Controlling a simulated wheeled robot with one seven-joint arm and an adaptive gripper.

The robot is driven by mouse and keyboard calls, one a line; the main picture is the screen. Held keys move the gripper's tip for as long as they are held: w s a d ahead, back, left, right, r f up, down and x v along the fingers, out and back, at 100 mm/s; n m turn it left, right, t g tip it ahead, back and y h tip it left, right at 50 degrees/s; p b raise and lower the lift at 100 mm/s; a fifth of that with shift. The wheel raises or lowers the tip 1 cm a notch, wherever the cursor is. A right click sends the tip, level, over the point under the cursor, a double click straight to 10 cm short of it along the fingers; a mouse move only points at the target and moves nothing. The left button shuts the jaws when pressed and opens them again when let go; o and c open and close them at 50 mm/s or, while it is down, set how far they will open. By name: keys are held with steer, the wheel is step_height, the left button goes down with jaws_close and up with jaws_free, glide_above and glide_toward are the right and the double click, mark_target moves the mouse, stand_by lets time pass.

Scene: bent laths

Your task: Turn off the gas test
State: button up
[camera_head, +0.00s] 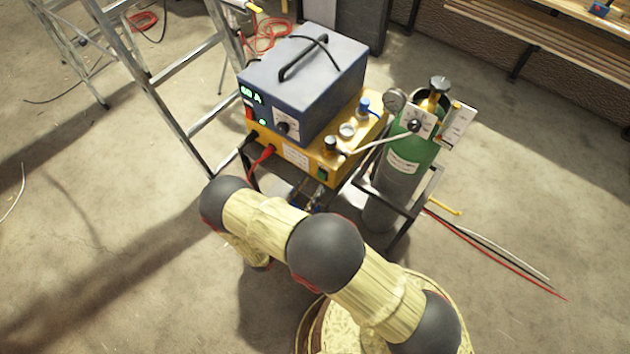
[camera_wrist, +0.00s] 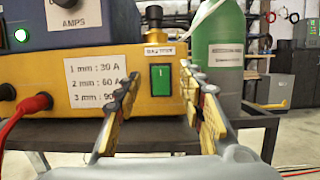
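A yellow unit (camera_head: 297,157) carries a green rocker switch (camera_head: 322,174) on its front panel. In the wrist view the green switch (camera_wrist: 160,78) shows a white "I" mark near its top. A small white label (camera_wrist: 160,50) with blurred lettering, possibly "GAS TEST", sits just above it, with a black knob (camera_wrist: 153,15) higher up. My gripper (camera_wrist: 158,76) is open and empty. Its fingers appear on either side of the switch in the picture, and contact with the panel cannot be made out. In the head view the fingers are partly hidden by my arm.
A blue welding box (camera_head: 305,70) with a lit ampere display sits on the yellow unit. A green gas cylinder (camera_head: 407,155) with gauges stands right beside it. Red and black cables (camera_wrist: 15,115) plug in left of the switch. A metal ladder (camera_head: 160,95) stands at left.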

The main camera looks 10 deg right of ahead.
steer(key=v, duration=0.8)
steer(key=shift+s+a, duration=0.15)
